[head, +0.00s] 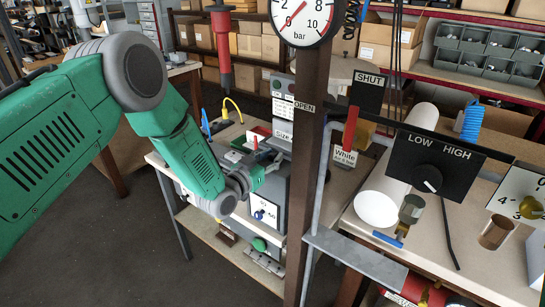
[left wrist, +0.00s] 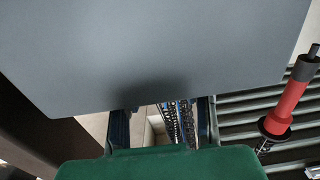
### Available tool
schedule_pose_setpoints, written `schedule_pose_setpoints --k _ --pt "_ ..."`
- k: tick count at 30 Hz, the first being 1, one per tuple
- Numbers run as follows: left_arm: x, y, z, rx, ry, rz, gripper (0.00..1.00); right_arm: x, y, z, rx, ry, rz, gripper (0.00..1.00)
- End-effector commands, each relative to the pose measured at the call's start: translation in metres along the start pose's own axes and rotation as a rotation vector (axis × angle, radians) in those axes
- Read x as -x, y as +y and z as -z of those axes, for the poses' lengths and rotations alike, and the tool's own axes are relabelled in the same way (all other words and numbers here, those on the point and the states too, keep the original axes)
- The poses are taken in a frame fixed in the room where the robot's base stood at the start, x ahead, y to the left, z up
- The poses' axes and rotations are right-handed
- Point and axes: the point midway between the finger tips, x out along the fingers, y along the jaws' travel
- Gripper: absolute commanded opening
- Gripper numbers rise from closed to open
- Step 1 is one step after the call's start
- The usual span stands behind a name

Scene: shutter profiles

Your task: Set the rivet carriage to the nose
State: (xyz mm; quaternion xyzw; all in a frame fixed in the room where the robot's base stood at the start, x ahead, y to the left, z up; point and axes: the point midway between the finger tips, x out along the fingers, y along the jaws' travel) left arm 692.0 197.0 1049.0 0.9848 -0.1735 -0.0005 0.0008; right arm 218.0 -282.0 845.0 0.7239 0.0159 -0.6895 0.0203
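My left gripper (head: 260,175) is at the grey bench machine (head: 272,192), beside its upper part. In the left wrist view its two dark fingers (left wrist: 163,125) stand apart with no object held between them. A large grey surface (left wrist: 150,50) fills the upper part of that view, close to the fingers. A red and black handle (left wrist: 290,102) shows at the right there, over ribbed grey bars. I cannot make out for certain which part is the rivet carriage or where its nose is; the arm and gripper cover part of the machine. My right gripper is not in view.
A brown post (head: 307,120) with a pressure gauge (head: 302,17) stands just right of the machine. A red tool (head: 222,45) hangs above. The right bench holds a white roll (head: 377,207), a LOW/HIGH panel (head: 432,163) and a brown cup (head: 494,232). Open floor lies at lower left.

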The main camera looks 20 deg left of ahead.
Motion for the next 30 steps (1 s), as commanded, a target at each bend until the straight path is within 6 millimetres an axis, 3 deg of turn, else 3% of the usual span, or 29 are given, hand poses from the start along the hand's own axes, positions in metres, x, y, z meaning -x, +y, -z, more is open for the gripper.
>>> schedule_pose_setpoints --k 8,15,23,24,25,26,30 --pt "-0.003 0.0 0.0 -0.003 0.002 0.003 0.0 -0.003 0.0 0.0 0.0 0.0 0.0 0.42" --pt "-0.021 0.0 -0.002 -0.004 0.003 0.003 0.0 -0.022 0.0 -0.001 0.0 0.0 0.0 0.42" --pt "-0.023 0.0 0.002 -0.002 0.002 0.002 0.0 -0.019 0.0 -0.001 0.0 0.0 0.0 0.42" --pt "-0.023 0.0 0.002 -0.002 0.003 0.002 0.26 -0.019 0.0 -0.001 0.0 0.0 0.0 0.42" --pt "-0.023 0.0 0.002 -0.002 0.002 0.002 0.36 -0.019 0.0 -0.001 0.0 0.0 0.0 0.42" --pt "-0.022 0.0 0.002 -0.002 0.002 0.002 0.42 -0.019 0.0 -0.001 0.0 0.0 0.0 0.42" --pt "-0.022 0.001 0.001 -0.002 0.001 0.001 0.42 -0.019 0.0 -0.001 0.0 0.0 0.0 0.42"
